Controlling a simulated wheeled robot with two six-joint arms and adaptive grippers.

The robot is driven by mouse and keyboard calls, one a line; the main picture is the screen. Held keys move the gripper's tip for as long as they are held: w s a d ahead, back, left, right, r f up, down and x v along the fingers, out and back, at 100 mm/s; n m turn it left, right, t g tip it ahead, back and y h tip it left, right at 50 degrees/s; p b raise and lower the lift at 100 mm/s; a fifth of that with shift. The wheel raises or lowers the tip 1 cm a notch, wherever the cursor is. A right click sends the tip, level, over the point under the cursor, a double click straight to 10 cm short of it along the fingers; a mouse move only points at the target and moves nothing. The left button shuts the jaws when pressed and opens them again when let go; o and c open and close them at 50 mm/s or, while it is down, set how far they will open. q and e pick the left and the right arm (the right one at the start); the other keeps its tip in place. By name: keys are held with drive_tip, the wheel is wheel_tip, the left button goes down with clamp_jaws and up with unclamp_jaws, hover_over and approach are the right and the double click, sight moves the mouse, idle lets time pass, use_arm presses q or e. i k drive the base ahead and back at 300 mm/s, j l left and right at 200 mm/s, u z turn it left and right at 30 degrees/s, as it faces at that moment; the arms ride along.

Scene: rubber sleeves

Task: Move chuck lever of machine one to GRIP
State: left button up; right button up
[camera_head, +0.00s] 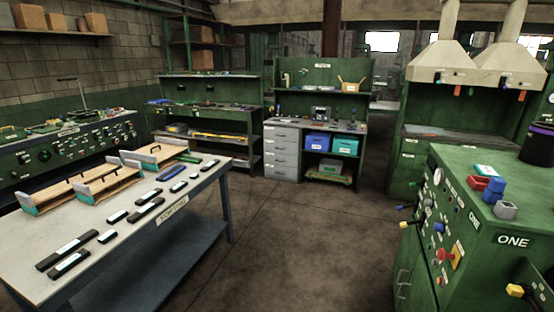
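A red and yellow switch (457,254) is on the front. I cannot read which lever is the chuck lever, nor see a GRIP marking. Neither of my grippers is in view.
Red and blue bins (491,186) and a grey cube (505,210) sit on the machine's top. A black cylinder with a purple band (538,145) stands behind them. A table (120,255) with wooden trays and black pieces is at the left. The middle floor (290,235) is clear.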

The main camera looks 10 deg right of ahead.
sight(400, 207)
drive_tip(key=i+l+z, duration=0.1)
drive_tip(key=i+z, duration=0.7)
drive_tip(key=i+j+z, duration=0.6)
drive_tip(key=i+z, duration=0.15)
drive_tip(key=i+j+z, duration=0.2)
drive_tip(key=i+z, duration=0.2)
drive_tip(key=i+j+z, duration=0.25)
drive_tip(key=z, duration=0.2)
drive_tip(key=i+j+z, duration=0.55)
drive_tip(key=j+z, duration=0.3)
